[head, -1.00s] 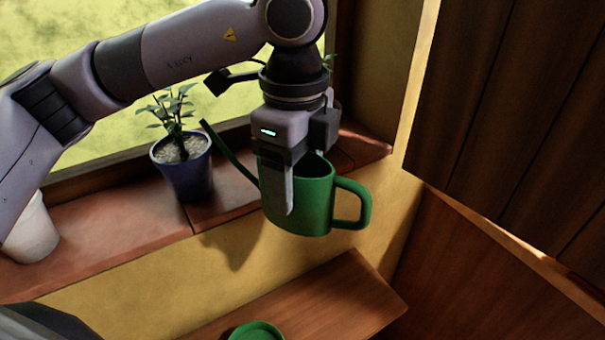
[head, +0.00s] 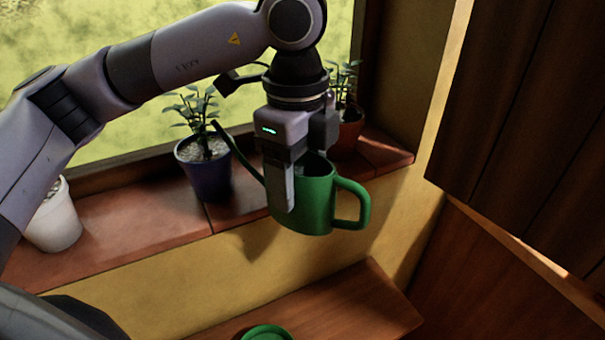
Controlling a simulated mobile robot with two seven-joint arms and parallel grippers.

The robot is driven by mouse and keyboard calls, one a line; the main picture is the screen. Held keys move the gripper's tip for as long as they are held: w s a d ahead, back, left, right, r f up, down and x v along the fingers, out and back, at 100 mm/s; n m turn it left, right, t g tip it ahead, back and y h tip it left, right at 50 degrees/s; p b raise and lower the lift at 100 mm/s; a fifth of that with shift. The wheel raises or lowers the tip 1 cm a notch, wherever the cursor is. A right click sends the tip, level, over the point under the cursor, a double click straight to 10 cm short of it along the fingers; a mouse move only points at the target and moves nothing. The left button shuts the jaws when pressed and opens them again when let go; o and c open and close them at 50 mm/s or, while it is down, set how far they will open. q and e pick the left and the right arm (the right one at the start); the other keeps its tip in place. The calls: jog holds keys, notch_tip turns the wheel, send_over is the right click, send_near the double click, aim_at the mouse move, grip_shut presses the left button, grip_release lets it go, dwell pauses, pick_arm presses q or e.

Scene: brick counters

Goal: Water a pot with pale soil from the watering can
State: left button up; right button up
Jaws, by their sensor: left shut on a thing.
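My left gripper (head: 296,182) is shut on the wall of the green watering can (head: 318,212) and holds it in the air in front of the sill, nearly upright. The can's handle points right. Its long spout points up and left, the tip overlapping the right side of the blue pot's plant in the picture. The blue pot (head: 206,183) stands on the sill with a leafy plant and pale grey soil. A terracotta pot (head: 348,137) with a plant stands behind my gripper, its soil mostly hidden. My right gripper is out of view.
The brick-red sill (head: 140,215) runs under the window. A white pot (head: 55,226) stands at its left, partly behind my arm. A round green object (head: 267,333) shows at the bottom edge, by the wooden counter (head: 350,300). Dark wood panels fill the right.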

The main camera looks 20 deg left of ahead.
aim_at(305, 163)
pick_arm(q)
jog(key=shift+d+r+h+p, duration=0.15)
jog(key=shift+r+h+p, duration=0.4)
jog(key=shift+r+h, duration=0.4)
jog(key=shift+d+r+g+h, duration=0.1)
jog(key=shift+r+g+h, duration=0.3)
jog(key=shift+r, duration=0.55)
jog(key=shift+r+h+p, duration=0.5)
jog(key=shift+r+h, duration=0.65)
jog(key=shift+r, duration=0.35)
jog(key=shift+w+a+r+h, duration=0.1)
jog(key=shift+a+r+h, duration=0.2)
jog(key=shift+r+h, duration=0.35)
jog(key=shift+a+r+h, duration=0.25)
jog(key=shift+r+h, duration=0.1)
jog(key=shift+r, duration=0.5)
jog(key=shift+g, duration=0.3)
